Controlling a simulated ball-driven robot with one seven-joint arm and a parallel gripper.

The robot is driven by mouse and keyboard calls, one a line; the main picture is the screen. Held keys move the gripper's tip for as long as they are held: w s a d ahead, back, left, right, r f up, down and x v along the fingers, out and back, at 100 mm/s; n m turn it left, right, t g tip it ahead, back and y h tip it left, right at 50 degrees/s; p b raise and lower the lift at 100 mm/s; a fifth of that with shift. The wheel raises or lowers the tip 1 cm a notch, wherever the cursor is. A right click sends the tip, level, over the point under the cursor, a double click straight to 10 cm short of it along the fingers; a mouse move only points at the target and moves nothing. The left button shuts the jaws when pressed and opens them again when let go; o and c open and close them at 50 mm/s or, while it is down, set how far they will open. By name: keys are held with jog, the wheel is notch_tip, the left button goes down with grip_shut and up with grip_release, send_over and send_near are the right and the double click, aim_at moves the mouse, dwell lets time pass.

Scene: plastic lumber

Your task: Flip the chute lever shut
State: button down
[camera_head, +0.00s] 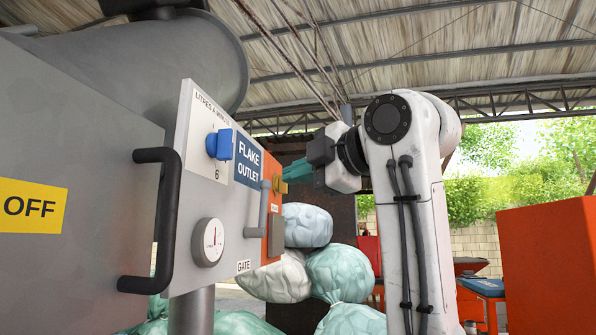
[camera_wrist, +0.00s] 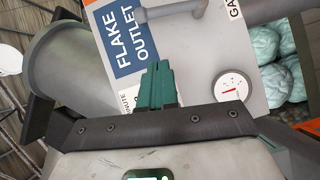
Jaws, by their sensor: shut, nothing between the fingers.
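A grey bent lever (camera_head: 263,212) sticks out from the panel, close to the GATE label (camera_head: 244,266). Part of it also shows at the top of the wrist view (camera_wrist: 178,10). My gripper (camera_head: 300,172) has its teal fingers together and holds nothing. In the head view it is to the right of the lever and slightly higher, beside a yellow piece (camera_head: 281,187) on an orange plate. In the wrist view the fingers (camera_wrist: 158,84) point at the panel below the blue FLAKE OUTLET sign (camera_wrist: 128,38), apart from the lever in the picture.
The panel carries a blue knob (camera_head: 220,145) and a round dial (camera_head: 208,242). A black handle (camera_head: 164,220) juts out in front at the left. Pale filled bags (camera_head: 340,272) are piled behind the panel. An orange box (camera_head: 545,265) stands at the right.

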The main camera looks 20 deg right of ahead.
jog(key=w+f+p, duration=0.1)
jog(key=w+p, duration=0.3)
jog(key=w, duration=0.6)
jog(key=shift+w+a+f+p, duration=0.2)
jog(key=shift+w+a+p, duration=0.1)
jog(key=shift+a, duration=0.15)
